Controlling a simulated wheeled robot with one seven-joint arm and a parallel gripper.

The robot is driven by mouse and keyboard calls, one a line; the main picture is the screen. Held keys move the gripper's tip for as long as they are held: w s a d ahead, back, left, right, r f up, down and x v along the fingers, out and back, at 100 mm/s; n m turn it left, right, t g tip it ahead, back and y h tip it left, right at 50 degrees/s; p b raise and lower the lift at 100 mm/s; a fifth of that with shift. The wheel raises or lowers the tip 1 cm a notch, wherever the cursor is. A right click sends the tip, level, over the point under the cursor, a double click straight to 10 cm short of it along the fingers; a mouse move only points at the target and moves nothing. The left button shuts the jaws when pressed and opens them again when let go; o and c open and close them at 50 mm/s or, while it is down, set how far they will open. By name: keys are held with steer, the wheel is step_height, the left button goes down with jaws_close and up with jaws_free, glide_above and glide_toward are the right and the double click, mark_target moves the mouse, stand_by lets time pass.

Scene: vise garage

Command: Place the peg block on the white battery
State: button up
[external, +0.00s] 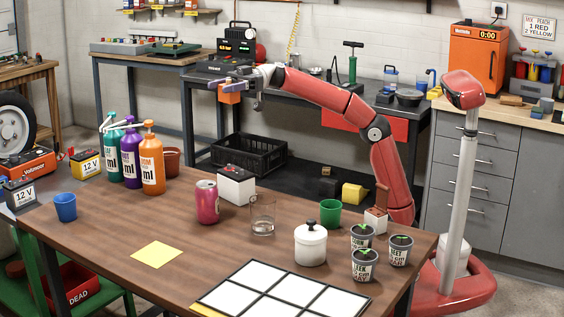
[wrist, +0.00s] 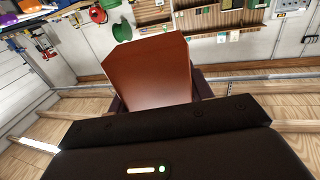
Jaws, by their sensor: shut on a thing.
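An orange-brown block, which I take to be the peg block (external: 231,97), is held in my gripper (external: 228,86). In the wrist view the block (wrist: 150,72) fills the space between the dark fingers, and any peg or hole on it cannot be made out. My gripper is shut on it, high above the far side of the wooden table. The white battery (external: 236,188), a white box with a black top, stands upright on the table. In the external view it is below the held block, with a clear gap between them.
A red can (external: 207,203) and a clear glass (external: 262,217) stand close to the battery. Several pump bottles (external: 152,165) are to the left. A white lidded jar (external: 310,245) and a green cup (external: 330,213) are to the right. A dark workbench (external: 300,95) is behind.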

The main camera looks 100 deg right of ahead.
steer(key=n+g+y, duration=0.1)
steer(key=s+a+r+n+g+y, duration=0.1)
steer(key=y, duration=0.1)
steer(key=shift+a, duration=0.1)
steer(key=b, duration=0.9)
glide_above(232, 174)
step_height(232, 174, down, 15)
steer(key=shift+n, duration=0.3)
steer(key=shift+f+b, duration=0.75)
steer(key=shift+f, duration=1.7)
steer(key=shift+f, duration=0.3)
steer(key=o, duration=1.1)
steer(key=shift+f, duration=0.1)
steer(key=shift+r, duration=0.5)
steer(key=v, duration=1.2)
steer(key=shift+p, duration=0.35)
